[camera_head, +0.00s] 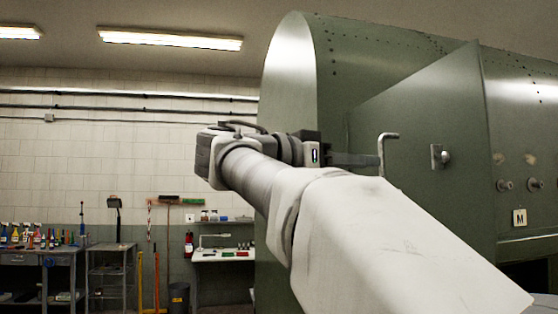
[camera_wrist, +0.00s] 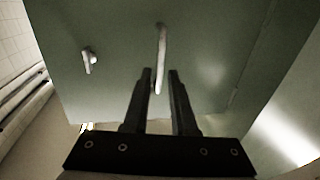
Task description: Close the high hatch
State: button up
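The high hatch (camera_head: 425,115) is a green panel standing out at an angle from the green fuselage, so it is ajar. It fills much of the wrist view (camera_wrist: 215,65). Its pale bent handle (camera_head: 382,150) stands off the panel and also shows in the wrist view (camera_wrist: 162,45). My gripper (camera_head: 375,160) is at the handle. In the wrist view my gripper (camera_wrist: 160,72) has its two dark fingers apart, with the handle's lower end showing in the gap between them. I cannot tell whether either finger touches it.
A small metal latch (camera_head: 440,157) sits on the panel beside the handle. The fuselage (camera_head: 380,55) stands at the right, with knobs and an "M" label (camera_head: 519,217). A workbench (camera_head: 225,254) and a trolley (camera_head: 110,270) stand far back against the tiled wall.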

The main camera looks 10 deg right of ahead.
aim_at(387, 164)
jog(key=shift+p+x, duration=0.45)
jog(key=shift+x, duration=2.25)
grip_shut()
